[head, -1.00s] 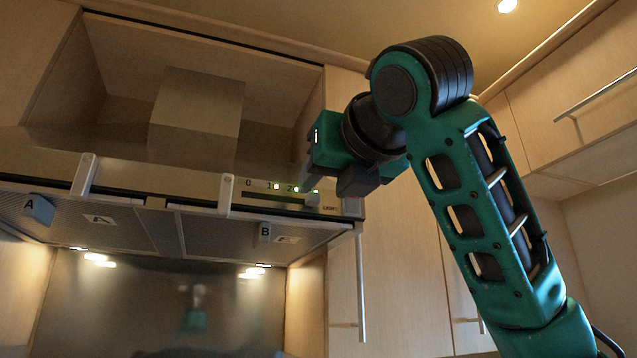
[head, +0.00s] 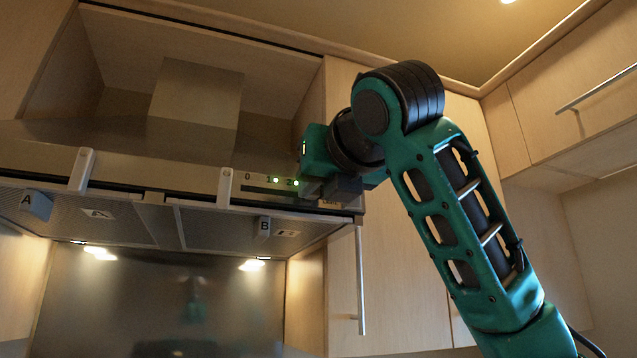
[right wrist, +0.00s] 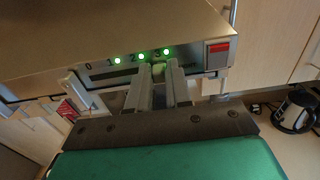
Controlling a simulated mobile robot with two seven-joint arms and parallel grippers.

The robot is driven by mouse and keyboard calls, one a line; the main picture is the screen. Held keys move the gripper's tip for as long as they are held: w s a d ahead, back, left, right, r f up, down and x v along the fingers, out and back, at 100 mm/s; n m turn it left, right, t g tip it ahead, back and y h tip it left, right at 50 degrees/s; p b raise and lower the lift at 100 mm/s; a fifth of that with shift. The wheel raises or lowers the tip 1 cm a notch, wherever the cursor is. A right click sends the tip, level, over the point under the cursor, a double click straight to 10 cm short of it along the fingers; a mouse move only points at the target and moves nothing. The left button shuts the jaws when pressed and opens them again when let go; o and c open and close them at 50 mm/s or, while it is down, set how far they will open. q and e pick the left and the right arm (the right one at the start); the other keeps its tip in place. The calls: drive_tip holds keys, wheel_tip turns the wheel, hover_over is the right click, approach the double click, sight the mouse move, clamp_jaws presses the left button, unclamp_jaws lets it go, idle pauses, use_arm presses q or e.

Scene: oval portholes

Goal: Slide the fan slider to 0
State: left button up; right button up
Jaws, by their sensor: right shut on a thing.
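The fan slider's panel (head: 262,190) is on the front of the range hood, marked 0, 1, 2 and, in the right wrist view, also 3. Green lights shine beside 1, 2 and 3 there. The slider knob (right wrist: 158,70) is small and pale, in the dark slot near the 3 end. My right gripper (right wrist: 160,76) is shut on the knob, one finger on each side. In the head view the right gripper (head: 304,190) covers the knob, at the panel's right part. My left gripper is in neither view.
The hood (head: 150,160) has two clips on its front edge and filters with tags A (head: 36,204) and B (head: 263,228) beneath. A red switch (right wrist: 218,50) sits right of the slot. A cabinet handle (head: 360,280) hangs below right. A kettle (right wrist: 294,110) stands lower right.

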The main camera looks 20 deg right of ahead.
clamp_jaws()
drive_tip(key=a, duration=0.4)
drive_tip(key=shift+s+a, duration=0.1)
drive_tip(key=shift+a, duration=0.3)
drive_tip(key=o, duration=0.7)
unclamp_jaws()
drive_tip(key=shift+d, duration=0.1)
drive_tip(key=s+b, duration=0.1)
drive_tip(key=s, duration=0.5)
drive_tip(key=s+b, duration=0.1)
drive_tip(key=s, duration=0.6)
drive_tip(key=shift+d, duration=0.2)
